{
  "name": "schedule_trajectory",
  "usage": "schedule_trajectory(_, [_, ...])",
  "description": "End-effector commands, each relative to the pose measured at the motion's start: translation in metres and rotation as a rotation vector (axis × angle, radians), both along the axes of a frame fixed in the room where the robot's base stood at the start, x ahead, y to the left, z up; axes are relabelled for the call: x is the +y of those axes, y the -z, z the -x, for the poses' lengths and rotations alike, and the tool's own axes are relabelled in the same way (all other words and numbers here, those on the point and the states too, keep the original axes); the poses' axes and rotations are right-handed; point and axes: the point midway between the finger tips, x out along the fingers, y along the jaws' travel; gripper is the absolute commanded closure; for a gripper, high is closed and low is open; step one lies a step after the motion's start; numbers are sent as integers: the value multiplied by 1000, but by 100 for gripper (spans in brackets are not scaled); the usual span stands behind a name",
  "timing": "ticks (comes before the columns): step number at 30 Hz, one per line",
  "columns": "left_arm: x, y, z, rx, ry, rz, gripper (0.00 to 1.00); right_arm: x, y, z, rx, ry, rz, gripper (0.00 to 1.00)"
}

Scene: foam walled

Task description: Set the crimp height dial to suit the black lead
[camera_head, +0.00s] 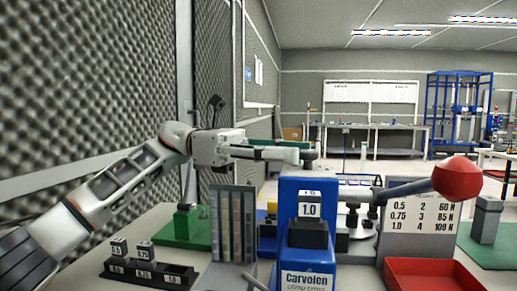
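The blue press (304,259), marked Carvolen, stands at front centre with a white 1.0 label (310,210). A grey round part (308,154) shows just above its top; I cannot tell if it is the height dial. My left gripper (287,154) reaches in from the left at that height, close to the round part. Its fingers are too small to tell open from shut, or touching from apart. A chart (420,213) right of the press lists 0.5 2 60 N, 0.75 3 85 N and 1.0 4 108 N. I cannot make out a black lead. My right gripper is out of view.
A black rack (150,274) at front left holds blocks marked 0.5 and 0.75. A grey upright rack (233,230) stands beside the press. A red-ball lever (458,178) sticks out right above a red tray (430,275). Green mats lie at both sides.

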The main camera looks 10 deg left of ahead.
Motion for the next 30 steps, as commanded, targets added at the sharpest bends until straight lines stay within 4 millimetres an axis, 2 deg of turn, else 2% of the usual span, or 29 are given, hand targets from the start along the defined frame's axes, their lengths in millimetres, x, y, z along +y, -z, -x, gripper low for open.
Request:
schedule_trajectory(6, [44, -1, -14, 0, -3, 0, 60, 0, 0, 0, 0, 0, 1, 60])
schedule_trajectory(12, [70, -1, -22, 0, 0, -1, 60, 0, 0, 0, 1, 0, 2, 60])
schedule_trajectory(18, [81, 0, -25, -1, 0, 0, 60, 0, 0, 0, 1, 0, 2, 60])
schedule_trajectory(26, [81, 0, -25, -2, 1, 1, 60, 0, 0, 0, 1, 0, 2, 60])
schedule_trajectory(28, [81, -5, -23, -7, 1, 0, 60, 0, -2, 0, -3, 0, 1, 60])
schedule_trajectory(30, [81, -23, -17, -27, 1, 0, 60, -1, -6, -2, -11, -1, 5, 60])
